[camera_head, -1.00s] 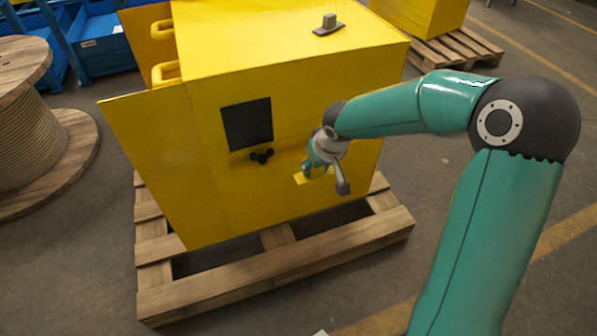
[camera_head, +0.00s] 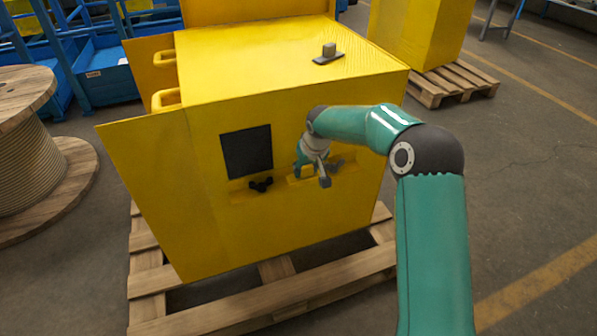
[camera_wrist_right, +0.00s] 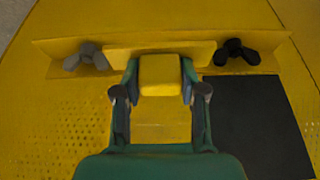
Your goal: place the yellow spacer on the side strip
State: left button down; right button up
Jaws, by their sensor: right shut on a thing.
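My right gripper (camera_head: 306,172) is shut on the yellow spacer (camera_wrist_right: 160,76), whose block shows between the fingers in the right wrist view. A lighter yellow bar just beyond the block seems to be part of it. The spacer is at the side strip (camera_wrist_right: 52,56), a yellow ledge on the machine's face, between a grey wing nut (camera_wrist_right: 84,58) on the left and a black wing nut (camera_wrist_right: 237,52) on the right. I cannot tell whether it touches the strip. In the head view the black wing nut (camera_head: 261,185) is left of the gripper. My left gripper is out of view.
The yellow machine (camera_head: 215,220) stands on a wooden pallet (camera_head: 275,300). A black panel (camera_head: 246,152) is above the black wing nut. A cable drum (camera_head: 35,170) stands at the left. Another yellow block on a pallet (camera_head: 455,80) stands back right.

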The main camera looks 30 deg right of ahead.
jog(key=w, duration=0.1)
jog(key=w+d, duration=0.1)
jog(key=w, duration=0.1)
jog(key=w+f, duration=0.1)
jog(key=w, duration=0.1)
jog(key=shift+w+d+f, duration=0.1)
jog(key=shift+w+d, duration=0.05)
jog(key=shift+w, duration=0.05)
notch_tip(320, 180, down, 5)
jog(key=shift+f, duration=0.15)
jog(key=shift+w+f, duration=0.2)
jog(key=shift+f, duration=0.05)
jog(key=shift+f+b, duration=0.1)
jog(key=shift+b, duration=0.25)
jog(key=o, duration=1.2)
jog(key=shift+o, duration=0.2)
